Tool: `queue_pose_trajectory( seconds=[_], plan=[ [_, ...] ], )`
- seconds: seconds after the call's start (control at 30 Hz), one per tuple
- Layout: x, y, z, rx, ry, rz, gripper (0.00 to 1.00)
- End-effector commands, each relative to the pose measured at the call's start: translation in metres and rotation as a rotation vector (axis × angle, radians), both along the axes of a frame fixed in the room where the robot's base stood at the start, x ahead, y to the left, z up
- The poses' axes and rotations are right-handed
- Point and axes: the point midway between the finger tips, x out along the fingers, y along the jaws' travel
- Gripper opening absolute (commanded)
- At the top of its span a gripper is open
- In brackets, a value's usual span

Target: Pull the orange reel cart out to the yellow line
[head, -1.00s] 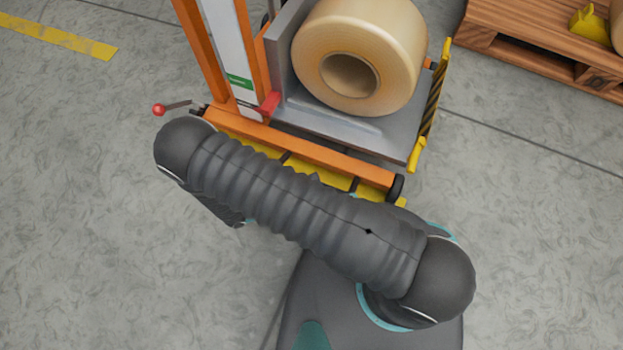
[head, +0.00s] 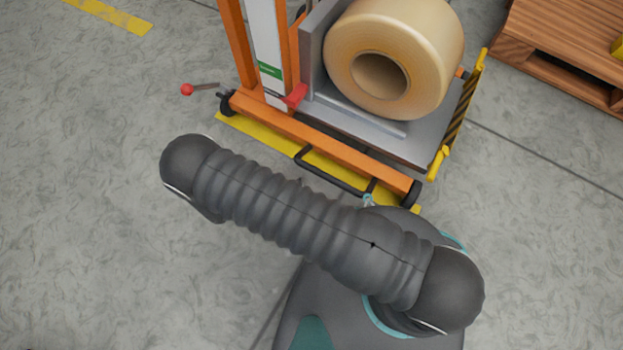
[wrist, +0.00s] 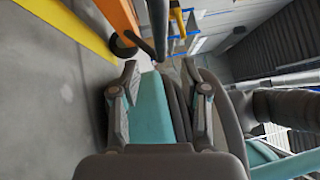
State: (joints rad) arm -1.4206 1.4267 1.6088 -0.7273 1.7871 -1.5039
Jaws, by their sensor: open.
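The orange reel cart (head: 335,145) stands at top centre in the head view, carrying a big tan reel (head: 425,45). A black U-shaped handle (head: 328,178) sticks out from its low front rail, over a yellow line (head: 240,127) on the floor along the cart's front. The wrist view shows the cart's orange rail (wrist: 118,18) and the yellow line (wrist: 68,25) at upper left, with a dark bar (wrist: 157,25) ahead of the fingers. My gripper (wrist: 160,72) is open and empty, apart from that bar. My arm largely hides it in the head view.
A wooden pallet (head: 565,50) stands at the upper right. A red-knobbed lever (head: 188,89) juts from the cart's left side. Another yellow floor strip (head: 115,15) is at upper left. The grey floor on the left is clear.

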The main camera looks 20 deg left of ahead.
Motion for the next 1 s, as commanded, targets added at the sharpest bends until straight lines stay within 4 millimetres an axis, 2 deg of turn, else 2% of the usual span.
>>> queue_pose_trajectory(
  seconds=[0.1,0.3,1.0],
  plan=[
    [-0.007,0.012,-0.002,0.0,0.0,0.001,0.45],
    [-0.013,0.02,-0.003,0.0,0.0,0.001,0.45],
    [-0.012,0.02,-0.005,0.033,-0.042,0.008,0.45]
  ],
)
